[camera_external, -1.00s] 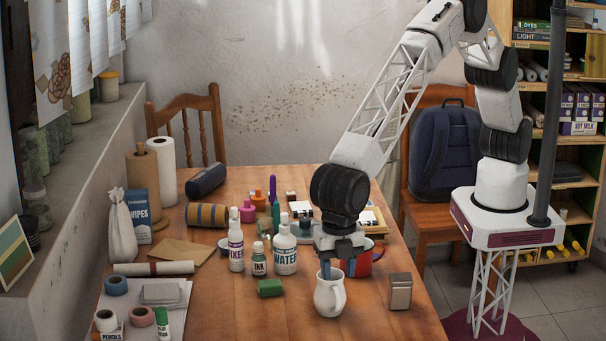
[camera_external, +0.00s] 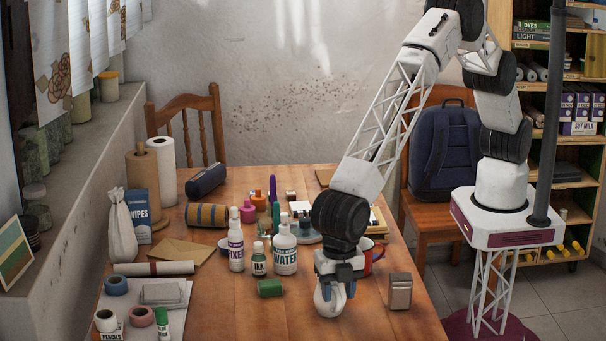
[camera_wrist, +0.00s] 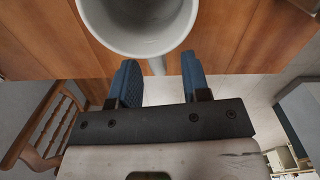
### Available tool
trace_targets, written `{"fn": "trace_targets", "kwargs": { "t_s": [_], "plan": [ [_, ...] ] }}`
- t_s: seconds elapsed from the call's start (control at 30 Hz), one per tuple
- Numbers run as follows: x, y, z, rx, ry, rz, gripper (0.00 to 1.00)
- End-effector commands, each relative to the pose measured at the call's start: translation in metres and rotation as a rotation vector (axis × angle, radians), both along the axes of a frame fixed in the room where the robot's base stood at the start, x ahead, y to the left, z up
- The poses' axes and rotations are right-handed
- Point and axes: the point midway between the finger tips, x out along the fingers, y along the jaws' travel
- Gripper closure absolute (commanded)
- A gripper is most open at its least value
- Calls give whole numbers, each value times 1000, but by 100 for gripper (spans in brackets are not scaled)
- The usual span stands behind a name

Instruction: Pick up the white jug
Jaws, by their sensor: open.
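The white jug (camera_external: 328,304) stands upright near the front right of the wooden table. Its upper part is hidden behind my gripper (camera_external: 336,287) in the external view. The wrist view shows the open mouth of the jug (camera_wrist: 140,45) at the top edge, with its handle pointing between my fingers. My gripper (camera_wrist: 159,82) is open, with one blue finger on each side of the handle. I see no clear contact between the fingers and the handle.
A red mug (camera_external: 369,262) is just behind my gripper. The table front is mostly clear.

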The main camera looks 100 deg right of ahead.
Motion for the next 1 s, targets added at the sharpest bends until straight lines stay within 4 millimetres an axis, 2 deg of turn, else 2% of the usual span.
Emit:
{"fn": "trace_targets", "kwargs": {
  "t_s": [0.2, 0.73, 0.77, 1.0],
  "plan": [
    [1, 0, -13, 2, -2, 0, 57],
    [1, 0, -14, 1, -2, 0, 57],
    [1, 0, -14, 1, -2, 0, 58],
    [1, 0, -14, 1, -2, 0, 95]
  ]
}}
